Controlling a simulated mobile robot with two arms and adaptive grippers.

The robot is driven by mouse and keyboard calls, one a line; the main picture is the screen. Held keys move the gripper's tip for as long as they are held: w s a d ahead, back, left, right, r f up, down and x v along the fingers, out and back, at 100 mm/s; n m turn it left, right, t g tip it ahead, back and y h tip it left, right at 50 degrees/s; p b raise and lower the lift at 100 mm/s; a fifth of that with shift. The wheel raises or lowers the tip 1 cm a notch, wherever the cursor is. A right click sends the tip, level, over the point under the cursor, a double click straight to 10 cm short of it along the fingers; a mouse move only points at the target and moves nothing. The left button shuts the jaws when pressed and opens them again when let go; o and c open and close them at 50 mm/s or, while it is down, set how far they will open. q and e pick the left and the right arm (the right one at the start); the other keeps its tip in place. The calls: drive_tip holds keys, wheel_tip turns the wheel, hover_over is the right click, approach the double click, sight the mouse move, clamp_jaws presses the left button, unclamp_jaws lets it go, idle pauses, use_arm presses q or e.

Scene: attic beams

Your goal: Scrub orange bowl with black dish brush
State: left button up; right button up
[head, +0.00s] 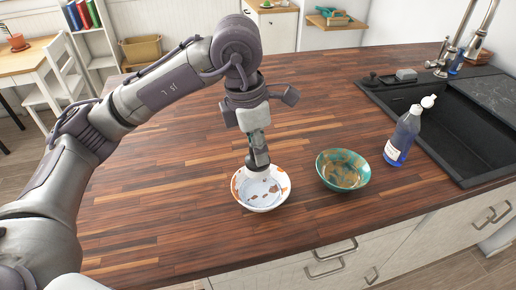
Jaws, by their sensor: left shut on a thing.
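The bowl with orange patches on its rim (282,184) stands on the wooden counter, its inside largely white or pale with brown-orange spots. My left gripper (257,140) points down above this bowl, shut on the black dish brush (260,170). The dark lower end of the brush reaches down into the back part of the bowl; I cannot tell whether it touches the inside. Most of the brush is hidden by the gripper. My right gripper is not in view.
A teal bowl with brown smears (343,170) stands close to the right. A blue soap bottle (403,137) stands beyond it, near the black sink (455,132). A sponge-like block (406,75) lies at the sink's back edge. The counter left of the bowls is clear.

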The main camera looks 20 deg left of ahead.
sight(261, 173)
use_arm(q)
drive_tip(key=shift+s+d+f+b, duration=0.1)
drive_tip(key=shift+d+f+b, duration=0.1)
drive_tip(key=shift+f+b, duration=0.35)
drive_tip(key=shift+s+d+f+b, duration=0.1)
drive_tip(key=shift+d+f+b, duration=0.1)
drive_tip(key=shift+f+b, duration=0.3)
drive_tip(key=shift+o, duration=1.2)
drive_tip(key=shift+c, duration=1.2)
drive_tip(key=shift+f, duration=0.1)
drive_tip(key=shift+f+b, duration=2.1)
drive_tip(key=shift+f, duration=0.1)
